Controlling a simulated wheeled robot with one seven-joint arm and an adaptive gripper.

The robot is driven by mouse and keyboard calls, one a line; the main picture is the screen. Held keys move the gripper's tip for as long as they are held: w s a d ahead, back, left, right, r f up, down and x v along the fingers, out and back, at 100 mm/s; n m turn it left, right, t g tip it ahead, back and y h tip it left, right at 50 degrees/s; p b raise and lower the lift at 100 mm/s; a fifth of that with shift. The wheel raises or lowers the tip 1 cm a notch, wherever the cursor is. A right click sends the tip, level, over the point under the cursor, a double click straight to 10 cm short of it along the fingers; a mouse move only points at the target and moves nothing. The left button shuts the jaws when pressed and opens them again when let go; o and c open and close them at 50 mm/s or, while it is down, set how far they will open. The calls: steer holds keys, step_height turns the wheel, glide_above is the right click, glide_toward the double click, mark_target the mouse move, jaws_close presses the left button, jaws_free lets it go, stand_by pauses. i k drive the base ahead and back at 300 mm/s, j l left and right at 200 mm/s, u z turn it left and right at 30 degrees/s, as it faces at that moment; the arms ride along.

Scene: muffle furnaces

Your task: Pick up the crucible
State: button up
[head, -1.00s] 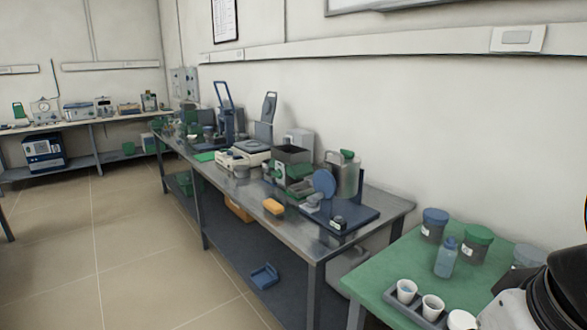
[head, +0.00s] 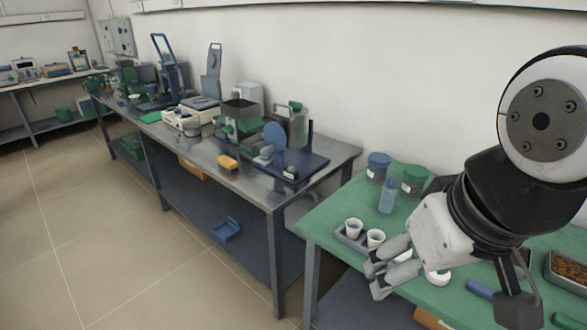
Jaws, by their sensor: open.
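Two white cups, which look like crucibles, stand upright in a grey tray (head: 342,237) on the green table. One cup (head: 353,228) is at the tray's left end, and the other cup (head: 375,239) is just right of it. My gripper (head: 373,279) is open and empty, in front of the tray in the picture. Its fingers point left and down, and it hides the right part of the tray. I cannot tell whether it touches the tray or table. A white round piece (head: 438,278) shows partly below the gripper.
A blue-capped jar (head: 377,167), a green-capped jar (head: 414,180) and a blue bottle (head: 387,196) stand behind the cups. A dish of brown bits (head: 570,268) lies at the right. A steel bench (head: 330,158) with equipment stands left, across a gap.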

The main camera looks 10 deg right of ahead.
mark_target(354, 226)
steer(key=z, duration=0.9)
steer(key=u, duration=0.85)
steer(key=l+u, duration=0.2)
steer(key=u, duration=0.2)
steer(key=k+l+u, duration=0.1)
steer(key=u, duration=0.3)
steer(key=k+l+u, duration=0.15)
steer(key=l+u, duration=0.2)
